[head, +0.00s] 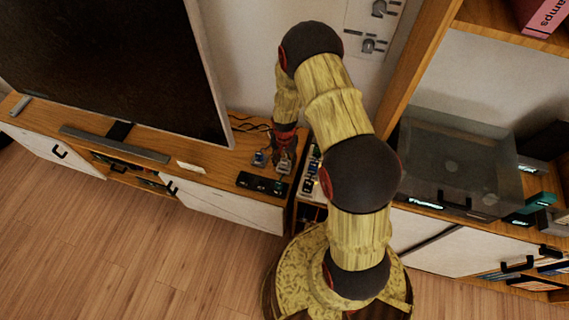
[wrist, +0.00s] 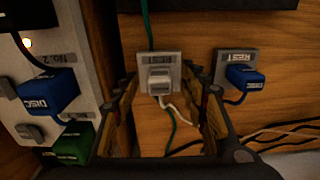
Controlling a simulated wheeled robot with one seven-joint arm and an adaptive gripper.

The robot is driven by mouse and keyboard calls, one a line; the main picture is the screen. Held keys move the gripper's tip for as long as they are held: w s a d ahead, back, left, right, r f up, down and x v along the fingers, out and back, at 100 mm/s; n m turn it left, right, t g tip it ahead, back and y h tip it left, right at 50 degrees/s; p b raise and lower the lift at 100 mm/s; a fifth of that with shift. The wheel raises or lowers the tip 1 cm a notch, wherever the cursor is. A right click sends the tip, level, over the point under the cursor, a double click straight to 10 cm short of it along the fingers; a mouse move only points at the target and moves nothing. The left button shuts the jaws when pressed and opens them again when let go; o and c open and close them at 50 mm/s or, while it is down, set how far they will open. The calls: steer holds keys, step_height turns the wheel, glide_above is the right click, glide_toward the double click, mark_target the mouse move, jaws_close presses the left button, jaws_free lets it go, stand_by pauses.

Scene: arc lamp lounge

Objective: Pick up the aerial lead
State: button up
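In the wrist view a white plug (wrist: 159,82) with a pale cable sits on a grey plate (wrist: 172,60) marked REST. No label naming the aerial lead is readable on it. My gripper (wrist: 160,77) is open, with one finger on each side of the white plug and gaps visible between. In the head view my gripper (head: 285,148) is low over the right end of the wooden TV cabinet (head: 222,165), partly hiding the plugs there. A blue plug (wrist: 244,77) marked DISC sits on a second REST plate to the right.
A pale socket panel (wrist: 48,98) stands close on the left, holding a blue plug (wrist: 48,92) and a green plug (wrist: 72,146). Dark and white cables (wrist: 270,135) lie at right. A black box (head: 262,184) lies at the cabinet's front edge. The television (head: 110,60) stands left.

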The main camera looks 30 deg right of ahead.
steer(key=shift+c, duration=1.2)
steer(key=c, duration=0.7)
steer(key=shift+c, duration=0.6)
steer(key=shift+r, duration=0.1)
